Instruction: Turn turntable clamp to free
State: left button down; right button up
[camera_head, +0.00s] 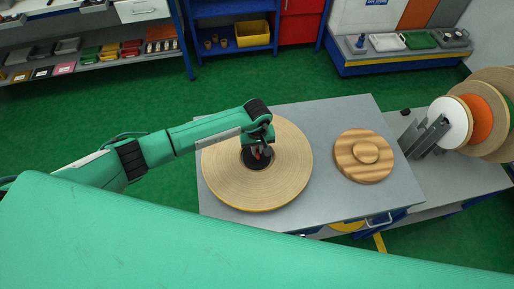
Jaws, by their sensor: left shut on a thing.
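The turntable carries a large round tan tape roll (225,180) on a grey table, with a yellow edge showing at its front. A dark clamp hub (254,161) sits at the roll's centre. My left gripper (260,152) comes in from the left and points down at the hub. It is shut on the clamp at the hub, and its wrist hides part of the hub and the far side of the roll. The clamp's setting is too small to read. My right gripper is not in view.
A round wooden piece with a knob (364,156) lies on the grey tabletop (333,115) to the right. A rack of coloured discs (482,122) stands further right. Shelves with a yellow bin (252,34) are at the back. Green floor lies open between.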

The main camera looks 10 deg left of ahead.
pick_arm(q)
jog(key=shift+f+b, duration=0.15)
jog(key=shift+b, duration=0.2)
jog(key=n+b, duration=0.6)
jog(key=b, duration=0.2)
jog(key=shift+f, duration=0.1)
jog(key=n+b, duration=0.5)
jog(key=n, duration=0.1)
jog(key=shift+b, duration=0.4)
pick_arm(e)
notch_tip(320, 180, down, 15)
pick_arm(q)
jog(key=shift+n+b, duration=0.65)
jog(key=shift+n, duration=0.45)
jog(key=shift+r+n+b, duration=0.15)
jog(key=shift+n+b, duration=0.45)
jog(key=shift+n, duration=0.35)
jog(key=shift+r+n+b, duration=0.1)
jog(key=shift+n+b, duration=0.45)
jog(key=shift+n, duration=0.4)
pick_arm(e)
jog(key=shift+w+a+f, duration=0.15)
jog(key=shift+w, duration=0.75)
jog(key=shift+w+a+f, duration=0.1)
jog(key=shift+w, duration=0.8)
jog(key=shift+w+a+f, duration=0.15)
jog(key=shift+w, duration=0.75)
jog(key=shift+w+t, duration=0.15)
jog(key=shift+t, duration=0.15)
